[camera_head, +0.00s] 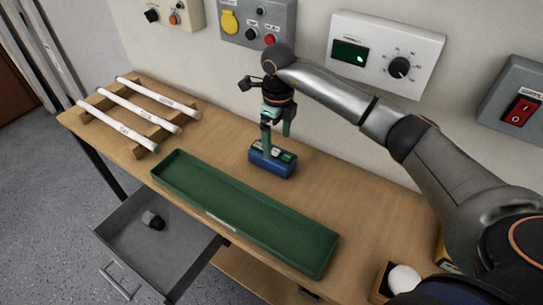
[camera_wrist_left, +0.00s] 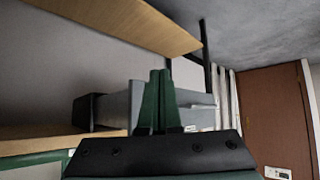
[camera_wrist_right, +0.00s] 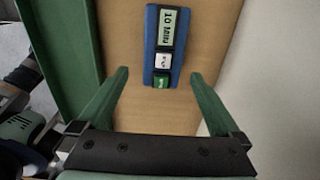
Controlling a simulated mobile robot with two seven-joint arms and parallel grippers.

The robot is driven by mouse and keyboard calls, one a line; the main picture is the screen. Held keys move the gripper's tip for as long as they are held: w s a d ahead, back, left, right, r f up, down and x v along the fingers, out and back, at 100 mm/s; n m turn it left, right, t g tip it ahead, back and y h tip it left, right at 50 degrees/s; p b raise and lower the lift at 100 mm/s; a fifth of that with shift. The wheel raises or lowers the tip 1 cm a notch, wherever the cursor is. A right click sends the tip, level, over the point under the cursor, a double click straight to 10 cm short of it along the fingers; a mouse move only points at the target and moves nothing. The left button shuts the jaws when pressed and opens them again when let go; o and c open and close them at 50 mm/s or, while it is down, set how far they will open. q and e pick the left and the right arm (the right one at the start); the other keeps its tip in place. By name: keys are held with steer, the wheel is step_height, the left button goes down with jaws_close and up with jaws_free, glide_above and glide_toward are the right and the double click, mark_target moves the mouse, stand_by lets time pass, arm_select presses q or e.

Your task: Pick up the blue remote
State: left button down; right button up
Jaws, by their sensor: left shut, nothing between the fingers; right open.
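The blue remote (camera_head: 270,163) lies on the wooden table behind the green tray, under my right gripper. In the right wrist view the blue remote (camera_wrist_right: 164,45) shows a lit display, a white button and a green button. My right gripper (camera_head: 276,142) points down over it in the head view. In the right wrist view my right gripper (camera_wrist_right: 158,75) is open, its fingers apart on either side of the remote's near end, with nothing held. My left gripper (camera_wrist_left: 158,75) is shut and empty in the left wrist view, beside the grey drawer; it is not visible in the head view.
The green tray (camera_head: 302,245) lies along the table's front. White labelled rods (camera_head: 128,105) rest on a wooden rack at left. The grey drawer (camera_head: 188,246) stands open below with a small dark object inside. Control boxes (camera_head: 384,54) line the wall. A white ball (camera_head: 404,279) sits at right.

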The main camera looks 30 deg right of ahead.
mark_target(276, 151)
steer(key=shift+w+f, duration=0.2)
steer(key=shift+f, duration=1.6)
steer(key=shift+w+f, duration=0.15)
steer(key=shift+f, duration=1.6)
steer(key=c, duration=1.4)
steer(key=shift+r, duration=0.1)
